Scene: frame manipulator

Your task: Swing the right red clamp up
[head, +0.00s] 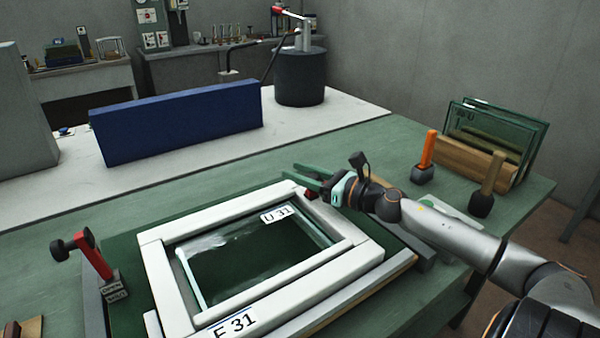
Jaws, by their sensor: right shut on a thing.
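The right red clamp (311,194) shows only as a small red piece at the far right corner of the white frame (157,268). My right gripper (290,171), with green fingers, reaches in from the right and is shut on this clamp. The gripper hides most of the clamp, so I cannot tell its angle well. The left red clamp (96,258) stands raised, tilted, with a black knob, on a grey block at the left of the frame. The frame lies flat around a glass pane (245,262). My left gripper is not in view.
An orange-handled tool (427,150) and a brown-handled tool (492,172) stand right of my gripper. Behind them, glass panes (500,125) sit in a wooden rack (465,160). A blue block (180,125) stands across the back. Green tabletop (385,145) is clear behind the gripper.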

